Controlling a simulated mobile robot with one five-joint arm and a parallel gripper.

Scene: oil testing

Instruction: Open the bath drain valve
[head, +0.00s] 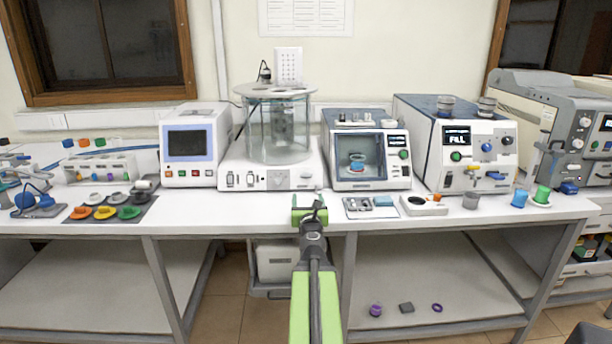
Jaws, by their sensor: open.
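The bath (278,130) is a clear glass cylinder with a grey lid, standing on a white base (244,166) on the bench left of centre. Small controls and fittings show along the base's front face. The drain valve is too small to tell apart from them, so I cannot tell its position. My gripper (310,207) is green, open and empty. In the picture it lies at the bench's front edge, just below the right end of the bath's base, with no visible contact with it.
A white unit with a screen (187,143) stands left of the bath, and a windowed chamber (358,158) right of it. A mat (134,214) with coloured caps lies left. A small tray (370,208) lies close right of my gripper.

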